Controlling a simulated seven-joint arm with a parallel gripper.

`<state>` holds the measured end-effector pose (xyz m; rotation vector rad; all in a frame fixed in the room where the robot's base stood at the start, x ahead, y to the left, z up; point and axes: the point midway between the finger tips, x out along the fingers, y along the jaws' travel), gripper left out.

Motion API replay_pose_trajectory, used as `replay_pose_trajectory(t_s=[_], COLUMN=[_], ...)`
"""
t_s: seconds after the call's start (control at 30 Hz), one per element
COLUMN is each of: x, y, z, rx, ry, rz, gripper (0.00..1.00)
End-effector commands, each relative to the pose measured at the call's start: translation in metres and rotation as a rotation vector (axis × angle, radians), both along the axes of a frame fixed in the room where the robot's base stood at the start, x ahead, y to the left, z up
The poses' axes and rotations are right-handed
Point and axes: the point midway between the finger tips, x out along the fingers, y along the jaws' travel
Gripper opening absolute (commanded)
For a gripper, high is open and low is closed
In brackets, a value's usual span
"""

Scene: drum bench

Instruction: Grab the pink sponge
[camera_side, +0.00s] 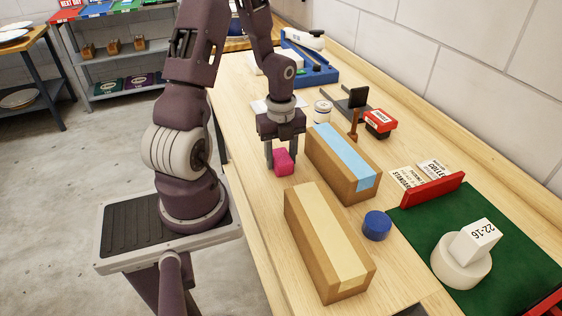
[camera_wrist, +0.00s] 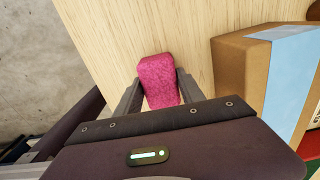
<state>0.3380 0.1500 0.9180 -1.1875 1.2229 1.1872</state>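The pink sponge (camera_side: 283,162) is a small block near the left edge of the wooden bench, left of the cardboard boxes. My gripper (camera_side: 282,156) points down over it, with its fingers beside the sponge. In the wrist view the pink sponge (camera_wrist: 158,80) lies between the two grey fingers of my gripper (camera_wrist: 157,92). A finger stands along each side of it, and its far end extends past the fingertips. The fingers are apart. Whether they touch both sides of the sponge is hard to tell.
A cardboard box with blue tape (camera_side: 343,163) stands just right of the sponge. Another box (camera_side: 328,240) is nearer the camera. A blue round piece (camera_side: 377,225) and a green mat (camera_side: 425,232) lie to the right. A white jar (camera_side: 323,111) stands behind.

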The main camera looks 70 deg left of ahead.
Motion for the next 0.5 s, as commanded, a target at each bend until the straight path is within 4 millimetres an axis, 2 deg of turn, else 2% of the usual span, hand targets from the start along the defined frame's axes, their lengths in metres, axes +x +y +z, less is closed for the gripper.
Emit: replay_pose_trajectory(t_s=[0.03, 0.17, 0.2, 0.4, 0.5], x=[0.0, 0.0, 0.0, 0.0, 0.001], y=[0.0, 0.0, 0.0, 0.0, 0.002], z=[0.0, 0.0, 0.0, 0.003, 0.019], rx=[0.0, 0.0, 0.0, 0.001, 0.004], ry=[0.0, 0.0, 0.0, -0.001, -0.005], rz=[0.0, 0.0, 0.0, 0.001, 0.003], gripper=[0.34, 0.08, 0.05, 0.05, 0.05])
